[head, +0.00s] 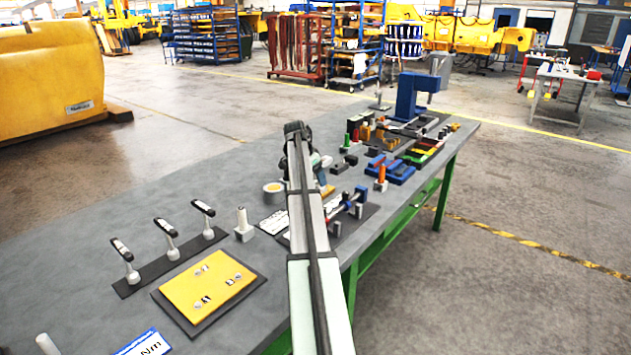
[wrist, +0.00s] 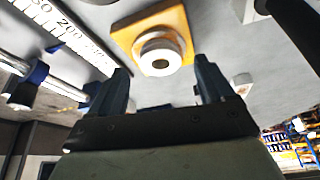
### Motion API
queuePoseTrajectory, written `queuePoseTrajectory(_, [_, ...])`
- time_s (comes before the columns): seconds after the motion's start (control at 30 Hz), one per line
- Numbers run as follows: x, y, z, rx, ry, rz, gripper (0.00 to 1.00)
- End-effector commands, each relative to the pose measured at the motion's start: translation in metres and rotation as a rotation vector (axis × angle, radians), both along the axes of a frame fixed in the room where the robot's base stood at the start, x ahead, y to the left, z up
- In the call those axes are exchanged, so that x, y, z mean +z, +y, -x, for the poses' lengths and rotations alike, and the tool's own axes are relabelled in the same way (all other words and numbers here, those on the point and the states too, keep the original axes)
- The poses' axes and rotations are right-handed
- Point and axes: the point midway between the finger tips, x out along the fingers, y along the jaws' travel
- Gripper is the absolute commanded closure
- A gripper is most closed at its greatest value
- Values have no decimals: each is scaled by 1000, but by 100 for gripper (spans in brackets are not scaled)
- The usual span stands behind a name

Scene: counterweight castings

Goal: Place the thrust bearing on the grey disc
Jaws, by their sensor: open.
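In the wrist view a pale ring with a centre hole, which looks like the thrust bearing (wrist: 174,46), sits on a wider pale grey disc (wrist: 144,41). The disc lies on a yellow-orange square block (wrist: 121,37). My gripper (wrist: 162,84) is open, its two dark fingers apart and empty. The ring appears between and beyond the fingertips, with no visible contact. In the head view my arm hides the ring and disc; only part of a yellow block (head: 328,191) shows beside it.
A printed scale plate (wrist: 68,35) and blue-ended tools (wrist: 28,85) lie left in the wrist view. A small pale block (wrist: 242,83) lies right. In the head view a tape roll (head: 273,199) stands left of my arm; blue fixtures (head: 392,172) stand right.

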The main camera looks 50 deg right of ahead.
Motion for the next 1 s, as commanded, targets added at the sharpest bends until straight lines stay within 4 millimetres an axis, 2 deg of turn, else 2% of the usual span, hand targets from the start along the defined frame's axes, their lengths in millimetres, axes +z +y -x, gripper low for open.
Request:
queuePoseTrajectory(0.3, [56, 23, -5, 0, -1, 1, 19])
queuePoseTrajectory(0.5, [80, 32, -7, 0, 0, 0, 19])
queuePoseTrajectory(0.7, [89, 37, -8, 1, 0, 0, 19])
queuePoseTrajectory(1.0, [90, 37, -7, 0, 0, 0, 19])
